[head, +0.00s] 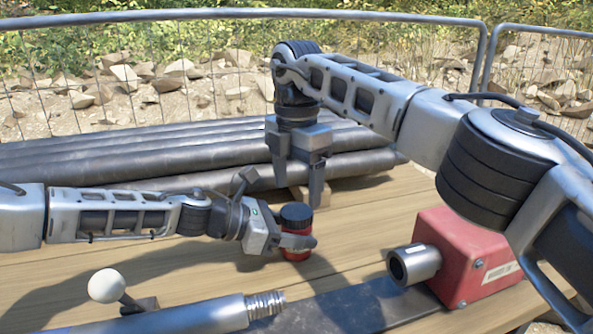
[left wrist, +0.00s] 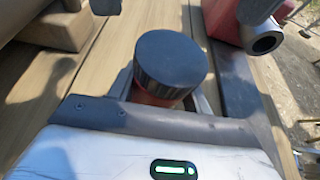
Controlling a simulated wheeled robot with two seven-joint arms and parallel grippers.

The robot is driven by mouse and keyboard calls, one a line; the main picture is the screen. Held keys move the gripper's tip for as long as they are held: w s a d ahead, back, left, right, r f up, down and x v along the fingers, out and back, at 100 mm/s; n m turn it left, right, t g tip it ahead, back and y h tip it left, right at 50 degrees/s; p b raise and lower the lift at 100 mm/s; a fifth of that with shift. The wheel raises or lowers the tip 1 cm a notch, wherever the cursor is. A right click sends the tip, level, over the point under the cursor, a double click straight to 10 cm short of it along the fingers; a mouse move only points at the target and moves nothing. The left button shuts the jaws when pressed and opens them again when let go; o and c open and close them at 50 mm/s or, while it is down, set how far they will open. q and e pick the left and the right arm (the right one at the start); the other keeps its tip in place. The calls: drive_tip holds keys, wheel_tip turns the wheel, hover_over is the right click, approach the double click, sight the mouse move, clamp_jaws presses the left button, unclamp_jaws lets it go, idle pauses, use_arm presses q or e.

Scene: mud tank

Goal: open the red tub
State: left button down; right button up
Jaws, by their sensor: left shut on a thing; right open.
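The red tub (head: 295,254) stands on the wooden table with its black lid (head: 296,215) on. My left gripper (head: 300,243) is shut around the red body of the tub, below the lid. The left wrist view shows the black lid (left wrist: 170,60) from above and a little of the red body (left wrist: 152,95) between the fingers. My right gripper (head: 297,190) is open, pointing down above and slightly behind the tub, and looks empty. The tub's lower part is partly hidden by the left fingers.
A red box with a metal tube (head: 470,258) stands at right. A metal rod (head: 200,316) with a white ball knob (head: 107,286) and a dark plate (head: 350,308) lie in front.

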sight(297, 210)
wheel_tip(297, 210, down, 5)
idle(0.3)
drive_tip(key=c, duration=1)
drive_tip(key=shift+n, duration=1.7)
drive_tip(key=o, duration=1.1)
drive_tip(key=shift+c, duration=0.2)
drive_tip(key=shift+r, duration=0.1)
